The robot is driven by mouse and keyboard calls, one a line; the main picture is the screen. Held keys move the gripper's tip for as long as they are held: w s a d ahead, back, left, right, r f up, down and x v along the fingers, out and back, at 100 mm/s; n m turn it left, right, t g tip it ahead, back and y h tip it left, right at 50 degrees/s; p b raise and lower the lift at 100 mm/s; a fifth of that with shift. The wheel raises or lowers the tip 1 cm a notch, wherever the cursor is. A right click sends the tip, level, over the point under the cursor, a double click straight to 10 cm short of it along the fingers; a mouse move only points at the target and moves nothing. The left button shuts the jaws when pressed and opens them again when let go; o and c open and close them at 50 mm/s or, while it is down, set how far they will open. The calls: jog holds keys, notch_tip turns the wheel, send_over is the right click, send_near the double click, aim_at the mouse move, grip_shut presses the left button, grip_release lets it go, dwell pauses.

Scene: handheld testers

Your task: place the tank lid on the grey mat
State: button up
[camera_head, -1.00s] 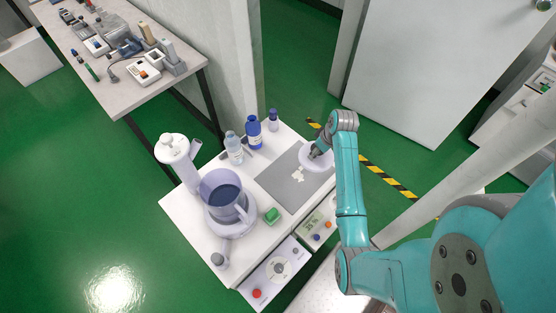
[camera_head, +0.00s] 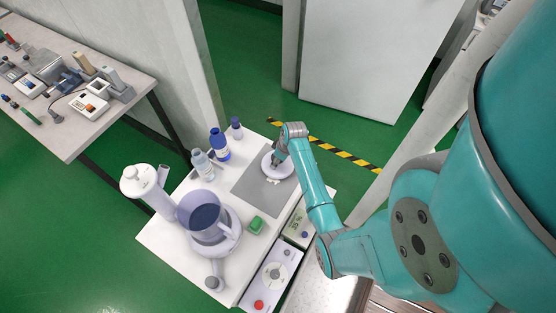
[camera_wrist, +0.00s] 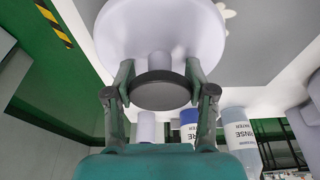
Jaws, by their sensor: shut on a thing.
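The tank lid is a pale white disc (camera_head: 271,169) with a stem and a dark round knob (camera_wrist: 160,91). My gripper (camera_head: 280,160) is shut on it by the knob, one finger on each side in the wrist view (camera_wrist: 158,88). The lid is over the far right part of the grey mat (camera_head: 248,193); I cannot tell whether it touches the mat. The mat also shows in the wrist view (camera_wrist: 265,38). A small white piece (camera_head: 271,182) lies on the mat, partly hidden by the lid.
A translucent tank (camera_head: 207,217) with dark contents stands on the white bench left of the mat. A blue bottle (camera_head: 220,146), a clear bottle (camera_head: 203,167) and a small dark-capped bottle (camera_head: 236,129) stand behind. The mat's left half is clear.

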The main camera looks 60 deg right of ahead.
jog(key=shift+f, duration=0.3)
jog(key=o, duration=1.2)
jog(key=shift+f, duration=0.1)
